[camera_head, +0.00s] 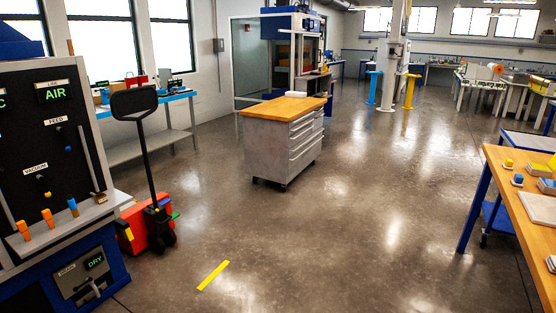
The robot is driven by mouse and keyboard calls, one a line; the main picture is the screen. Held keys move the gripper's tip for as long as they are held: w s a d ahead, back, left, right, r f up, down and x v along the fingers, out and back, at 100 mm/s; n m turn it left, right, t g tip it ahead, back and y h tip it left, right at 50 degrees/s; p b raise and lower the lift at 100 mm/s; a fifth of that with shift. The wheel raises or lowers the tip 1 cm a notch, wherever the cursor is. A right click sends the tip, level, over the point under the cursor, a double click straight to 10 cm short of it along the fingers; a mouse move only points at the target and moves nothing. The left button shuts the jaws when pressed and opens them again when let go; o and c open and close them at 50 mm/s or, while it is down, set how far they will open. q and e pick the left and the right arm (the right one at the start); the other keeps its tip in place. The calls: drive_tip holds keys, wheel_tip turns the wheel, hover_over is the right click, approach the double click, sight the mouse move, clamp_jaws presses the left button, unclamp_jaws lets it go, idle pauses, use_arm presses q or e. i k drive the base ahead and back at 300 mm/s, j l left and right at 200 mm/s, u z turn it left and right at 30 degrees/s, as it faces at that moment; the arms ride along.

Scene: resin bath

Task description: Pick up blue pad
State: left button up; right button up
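Several small blocks and pads lie on the wooden-topped table (493,158) at the right edge. A small bluish item (551,263) is cut off by the right edge and is too small to identify. Neither of my grippers is in view.
A grey drawer cabinet (283,148) with a wooden top stands mid-floor. At left are a control panel machine (80,170) and a red pallet jack (150,230). A yellow floor strip (213,275) lies in front. The floor between cabinet and right table is clear.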

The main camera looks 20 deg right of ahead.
sight(517, 181)
drive_tip(key=i+l+z, duration=0.25)
drive_tip(key=i+z, duration=0.15)
drive_tip(key=i+l+z, duration=0.1)
drive_tip(key=i+z, duration=0.65)
drive_tip(key=i+j+z, duration=0.1)
drive_tip(key=i+z, duration=0.25)
drive_tip(key=i, duration=0.1)
